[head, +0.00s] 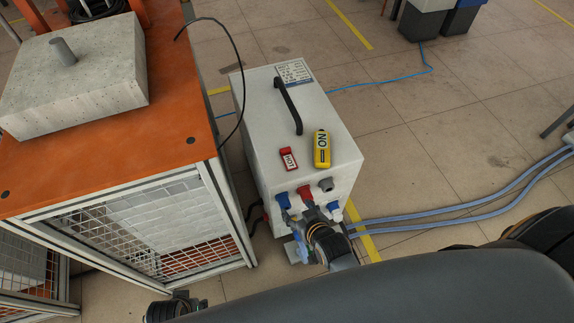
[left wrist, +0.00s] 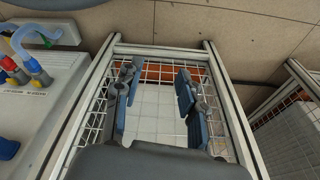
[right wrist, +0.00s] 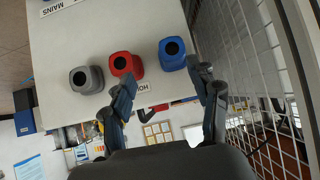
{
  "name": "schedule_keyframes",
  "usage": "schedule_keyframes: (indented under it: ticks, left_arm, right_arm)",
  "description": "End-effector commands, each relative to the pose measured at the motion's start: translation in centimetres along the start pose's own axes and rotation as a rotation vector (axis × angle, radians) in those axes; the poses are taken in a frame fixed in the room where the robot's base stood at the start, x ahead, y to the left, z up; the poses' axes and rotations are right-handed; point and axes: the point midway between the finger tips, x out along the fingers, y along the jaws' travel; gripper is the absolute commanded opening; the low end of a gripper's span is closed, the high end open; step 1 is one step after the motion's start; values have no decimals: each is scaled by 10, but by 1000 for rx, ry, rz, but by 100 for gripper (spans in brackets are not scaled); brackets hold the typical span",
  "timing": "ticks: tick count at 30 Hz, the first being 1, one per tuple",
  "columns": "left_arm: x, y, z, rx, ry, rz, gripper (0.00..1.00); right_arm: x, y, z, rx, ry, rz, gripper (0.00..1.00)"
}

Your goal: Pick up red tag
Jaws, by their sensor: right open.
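The red tag (head: 288,159) with a white label lies on the top of a white box (head: 263,117), near its front edge. In the right wrist view, a red sliver (right wrist: 158,107) at the panel's edge appears to be this tag, seen edge-on. My right gripper (head: 300,212) is low in front of the box's connector panel, apart from the tag. It is open and empty in the right wrist view (right wrist: 162,84).
A yellow tag (head: 321,149) lies right of the red tag. A black handle (head: 288,106) arches over the box top. Red (right wrist: 126,66), blue (right wrist: 172,54) and grey (right wrist: 86,79) connectors stick out of the front. An orange-topped frame (head: 175,120) stands close on the left.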

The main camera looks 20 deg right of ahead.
Motion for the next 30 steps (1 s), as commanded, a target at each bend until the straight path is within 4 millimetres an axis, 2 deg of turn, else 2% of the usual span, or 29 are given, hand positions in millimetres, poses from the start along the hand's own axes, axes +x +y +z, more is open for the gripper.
schedule_keyframes:
  ticks: [1, 4, 6, 9, 11, 14, 21, 24, 30]
  left_arm:
    - [2, 0, -8, -2, 18, -1, 40]
    - [-19, -2, -20, -4, 31, -4, 40]
    - [-31, -2, -25, -6, 38, -5, 40]
    - [-43, -3, -28, -7, 43, -6, 40]
    - [-49, -3, -30, -8, 45, -7, 40]
    - [-61, -4, -33, -9, 53, -8, 40]
    - [-103, -5, -38, -12, 76, -12, 40]
    - [-118, -6, -38, -12, 82, -13, 40]
    - [-132, -6, -37, -13, 87, -14, 40]
  right_arm:
    - [4, 5, -18, 10, 68, 15, 60]
    - [-8, 14, -61, 22, 170, 41, 60]
    - [-18, 20, -83, 28, 222, 56, 60]
    - [-27, 25, -101, 33, 266, 69, 60]
    - [-28, 27, -107, 34, 277, 73, 60]
    - [-18, 28, -114, 34, 284, 74, 60]
    - [28, 32, -126, 34, 283, 73, 60]
    - [41, 33, -130, 34, 283, 74, 60]
    - [52, 34, -133, 34, 281, 74, 60]
